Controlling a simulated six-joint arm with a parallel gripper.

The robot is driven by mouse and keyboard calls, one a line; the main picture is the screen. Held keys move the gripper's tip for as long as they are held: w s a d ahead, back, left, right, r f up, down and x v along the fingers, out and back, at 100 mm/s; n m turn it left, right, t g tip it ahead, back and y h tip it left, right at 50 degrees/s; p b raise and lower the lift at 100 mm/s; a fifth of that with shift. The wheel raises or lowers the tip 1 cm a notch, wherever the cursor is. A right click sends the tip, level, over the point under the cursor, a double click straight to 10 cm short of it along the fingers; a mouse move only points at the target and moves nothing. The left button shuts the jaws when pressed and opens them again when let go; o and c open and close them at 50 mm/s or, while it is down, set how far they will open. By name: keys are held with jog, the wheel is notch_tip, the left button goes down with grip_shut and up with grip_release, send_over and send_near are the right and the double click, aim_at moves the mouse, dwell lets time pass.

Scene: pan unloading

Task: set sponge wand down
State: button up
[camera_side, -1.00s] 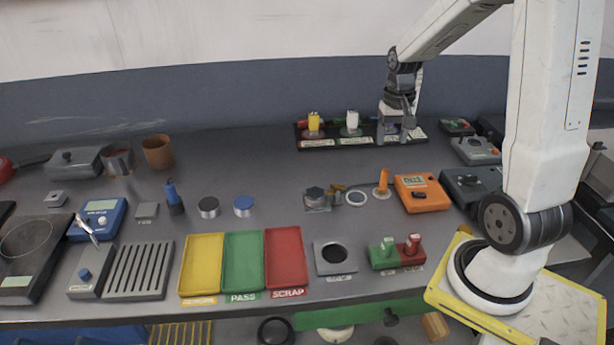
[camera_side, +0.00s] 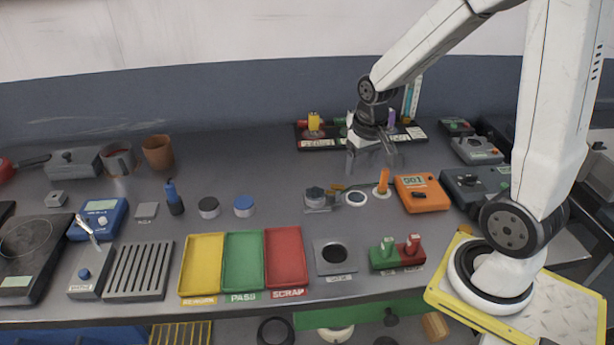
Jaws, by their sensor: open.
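My gripper (camera_side: 374,164) is open and points down, just in front of a black rack (camera_side: 298,136) at the back of the table. Nothing shows between its fingers. The rack holds upright tools: a yellow-headed one (camera_side: 314,120) at the left and a purple one (camera_side: 392,118) at the right. The white-headed tool in the middle is mostly hidden behind my gripper. I cannot tell for certain which of these is the sponge wand.
An orange meter (camera_side: 421,194) and an orange upright handle (camera_side: 383,181) stand in front of and right of my gripper. Yellow (camera_side: 202,265), green (camera_side: 243,262) and red (camera_side: 286,258) trays lie at the front.

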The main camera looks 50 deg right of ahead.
jog(key=s+a+f+n, duration=0.1)
jog(key=a+n, duration=0.1)
jog(key=a, duration=0.3)
jog(key=s+a+f+n+t, duration=0.1)
jog(key=a+n, duration=0.1)
jog(key=a, duration=0.3)
jog(key=shift+s+a+n, duration=0.35)
jog(key=shift+n, duration=0.05)
